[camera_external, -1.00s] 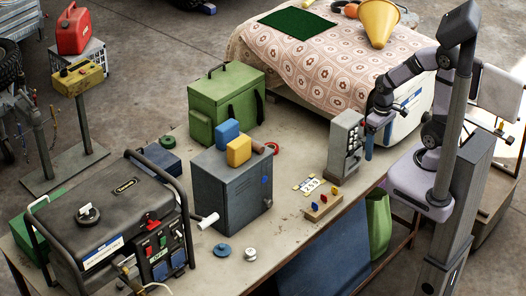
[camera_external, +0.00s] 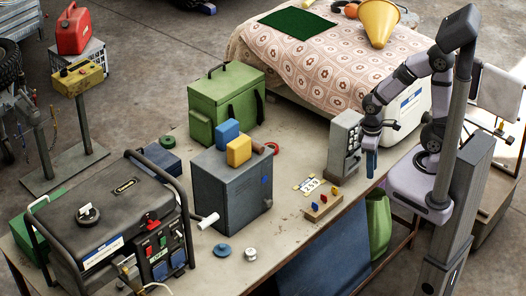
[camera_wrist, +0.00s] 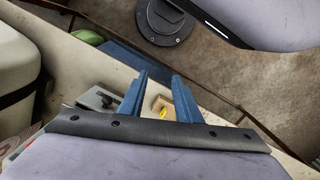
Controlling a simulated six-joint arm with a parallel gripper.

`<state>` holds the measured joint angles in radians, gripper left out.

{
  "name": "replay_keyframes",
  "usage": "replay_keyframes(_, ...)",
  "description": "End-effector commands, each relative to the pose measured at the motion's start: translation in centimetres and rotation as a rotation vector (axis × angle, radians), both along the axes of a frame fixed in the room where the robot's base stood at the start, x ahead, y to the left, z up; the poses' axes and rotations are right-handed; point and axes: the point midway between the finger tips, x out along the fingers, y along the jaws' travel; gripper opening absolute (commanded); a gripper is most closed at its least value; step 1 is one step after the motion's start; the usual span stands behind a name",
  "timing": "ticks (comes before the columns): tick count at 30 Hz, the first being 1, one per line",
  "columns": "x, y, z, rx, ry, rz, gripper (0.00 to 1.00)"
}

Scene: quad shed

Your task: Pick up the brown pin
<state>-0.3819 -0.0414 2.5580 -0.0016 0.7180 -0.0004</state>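A small wooden block (camera_external: 322,209) with a few coloured pins stands on the bench. I make out a red pin (camera_external: 314,205), a blue pin (camera_external: 323,199) and a yellow pin (camera_external: 335,191). I cannot make out a brown pin. My gripper (camera_external: 371,164) is above the bench edge, right of and behind the block. In the wrist view its two blue fingers (camera_wrist: 160,75) are apart with nothing between them. Part of the wooden block (camera_wrist: 181,98) with a yellow pin (camera_wrist: 163,111) shows between and beyond them.
A grey keypad box (camera_external: 345,141) stands just left of my gripper. A numbered card (camera_external: 307,184) lies behind the block. A grey metal box (camera_external: 231,190) and a generator (camera_external: 105,225) stand farther left. The bench front is mostly clear.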

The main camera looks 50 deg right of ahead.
Motion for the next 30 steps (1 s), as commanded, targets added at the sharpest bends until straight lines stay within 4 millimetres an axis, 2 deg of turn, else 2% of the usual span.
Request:
replay_keyframes(1,-0.8,1.5,-1.0,-0.010,0.021,0.084,0.30)
replay_keyframes(3,-1.6,3.4,-1.9,-0.023,0.039,0.190,0.30)
replay_keyframes(8,-1.6,7.2,-3.7,-0.104,0.018,0.535,0.30)
replay_keyframes(11,0.0,9.9,-4.4,-0.197,-0.046,0.831,0.30)
replay_keyframes(15,3.9,13.9,-3.8,-0.342,-0.169,1.229,0.30)
replay_keyframes(20,10.0,18.3,-0.8,-0.540,-0.319,1.587,0.30)
replay_keyframes(24,15.4,22.1,3.8,-0.762,-0.453,1.841,0.30)
replay_keyframes(27,18.1,24.6,7.5,-0.936,-0.528,1.987,0.30)
replay_keyframes(30,19.8,26.4,10.4,-1.107,-0.561,2.108,0.30)
